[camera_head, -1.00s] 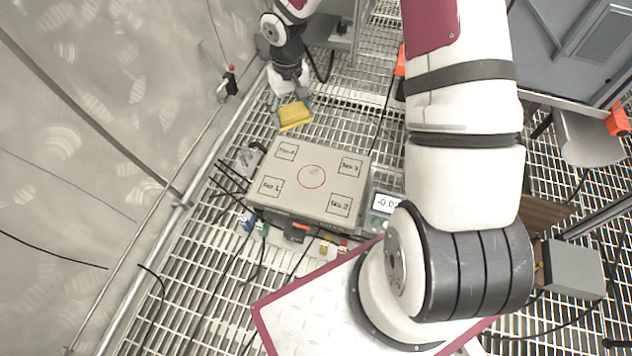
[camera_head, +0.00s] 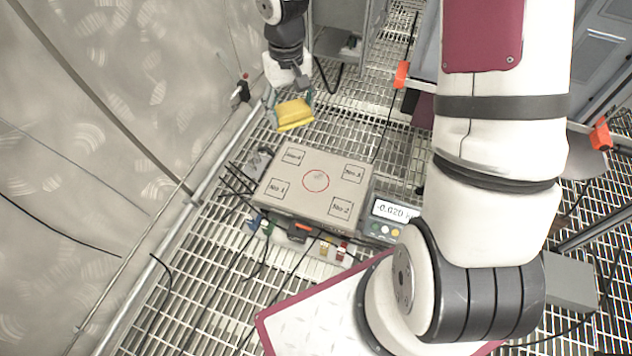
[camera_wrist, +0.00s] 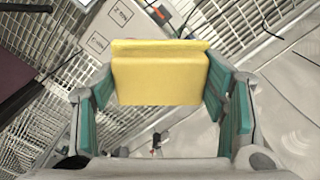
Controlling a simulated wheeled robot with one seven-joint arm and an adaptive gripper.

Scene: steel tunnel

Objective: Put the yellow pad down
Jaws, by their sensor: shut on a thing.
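The yellow pad (camera_head: 294,114) is a thick block in my gripper (camera_head: 292,106), beyond the far edge of the flat grey-beige plate (camera_head: 317,184). The plate has a red circle in its middle and numbered squares at its corners. In the wrist view the pad (camera_wrist: 160,77) sits between the green-lined fingers of my gripper (camera_wrist: 162,92). The fingers are shut on its two sides. The pad appears raised above the grated floor and apart from the plate.
A scale display (camera_head: 392,209) reading about -0.020 stands at the plate's right. Cables and small coloured connectors lie at its near side. The grated floor (camera_head: 210,285) surrounds it, with a curved wall (camera_head: 90,150) and a rail at left. A grey cabinet stands behind.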

